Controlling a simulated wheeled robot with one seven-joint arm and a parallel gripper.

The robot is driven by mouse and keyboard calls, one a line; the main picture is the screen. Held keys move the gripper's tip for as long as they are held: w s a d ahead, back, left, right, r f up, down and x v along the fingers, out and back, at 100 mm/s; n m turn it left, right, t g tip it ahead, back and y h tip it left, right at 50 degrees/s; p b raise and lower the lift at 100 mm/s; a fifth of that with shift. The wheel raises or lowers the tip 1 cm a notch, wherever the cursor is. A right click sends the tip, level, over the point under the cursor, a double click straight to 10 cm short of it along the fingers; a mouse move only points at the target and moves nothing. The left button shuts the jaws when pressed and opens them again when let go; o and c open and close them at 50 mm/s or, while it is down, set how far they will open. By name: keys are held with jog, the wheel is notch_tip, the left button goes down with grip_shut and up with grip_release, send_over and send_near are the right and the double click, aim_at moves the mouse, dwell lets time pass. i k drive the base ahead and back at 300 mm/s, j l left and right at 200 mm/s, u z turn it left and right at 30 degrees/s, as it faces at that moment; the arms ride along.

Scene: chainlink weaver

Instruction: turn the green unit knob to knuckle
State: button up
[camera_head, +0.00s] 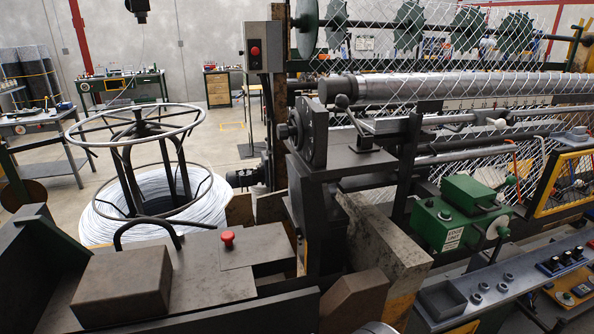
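The green unit (432,226) is a dark green box at the right of the machine, with a second green block (468,191) on top. A small white label (453,239) is on its front; its first word seems to be EDGE, and no knob setting can be read. A pale rounded knob (502,227) sticks out at its right side on a green mount. A small pale round part (444,215) is on its top face. I cannot tell which way any knob points. My gripper is not visible in this view.
Wire mesh (440,70) and a thick roller (440,86) run behind the unit. A control panel (520,283) with buttons lies in front of it at right. A yellow-framed guard (566,182) stands to its right. A wire coil (150,205) is at left, near a red button (227,238).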

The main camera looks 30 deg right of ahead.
aim_at(503, 232)
jog(key=z, duration=2.3)
